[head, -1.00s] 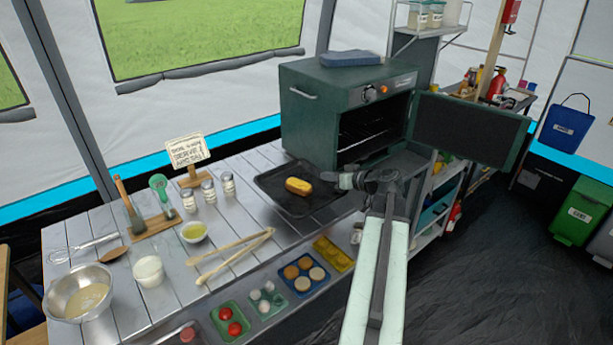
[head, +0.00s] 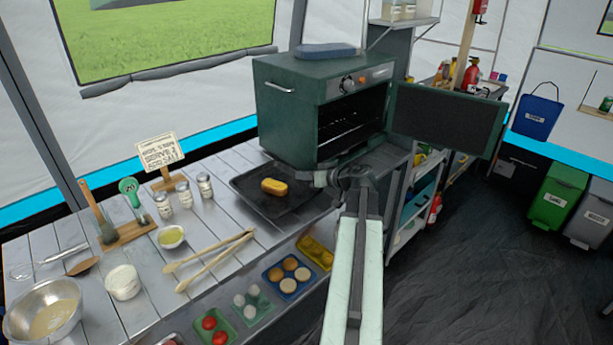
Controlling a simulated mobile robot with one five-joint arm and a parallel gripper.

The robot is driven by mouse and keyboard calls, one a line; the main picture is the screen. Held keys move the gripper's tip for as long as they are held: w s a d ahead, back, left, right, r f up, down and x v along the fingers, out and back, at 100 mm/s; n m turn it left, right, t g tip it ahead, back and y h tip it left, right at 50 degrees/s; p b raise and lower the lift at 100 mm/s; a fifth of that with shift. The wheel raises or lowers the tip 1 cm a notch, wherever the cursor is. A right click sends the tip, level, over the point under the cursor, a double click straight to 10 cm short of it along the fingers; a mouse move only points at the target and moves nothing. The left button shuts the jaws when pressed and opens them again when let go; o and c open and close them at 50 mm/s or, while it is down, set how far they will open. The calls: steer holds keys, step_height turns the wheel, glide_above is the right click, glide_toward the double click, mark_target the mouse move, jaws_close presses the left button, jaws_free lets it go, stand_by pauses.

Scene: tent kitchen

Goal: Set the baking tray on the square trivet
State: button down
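The dark baking tray (head: 283,208) is at the right end of the slatted table, in front of the oven, with a golden loaf (head: 275,187) on it. Whether it rests flat or sits slightly raised is not clear. My gripper (head: 316,178) is at the tray's right edge, beside the oven's front corner. Its fingers are small and dark against the tray, so I cannot tell whether they grip the rim. I see no square trivet; any part under the tray is hidden.
The green oven (head: 290,115) stands behind the tray, its door (head: 447,120) swung open to the right. Wooden tongs (head: 212,262) lie to the tray's left. Shakers, a small oil bowl (head: 171,237) and a sign (head: 160,152) are farther left. Food trays (head: 288,274) line the front.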

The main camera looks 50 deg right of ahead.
steer(key=c, duration=1.7)
jaws_free()
steer(key=shift+r, duration=0.1)
steer(key=p+v, duration=0.5)
steer(key=v, duration=0.6)
steer(key=shift+s+r, duration=0.15)
steer(key=shift+r, duration=0.05)
steer(key=shift+s, duration=0.35)
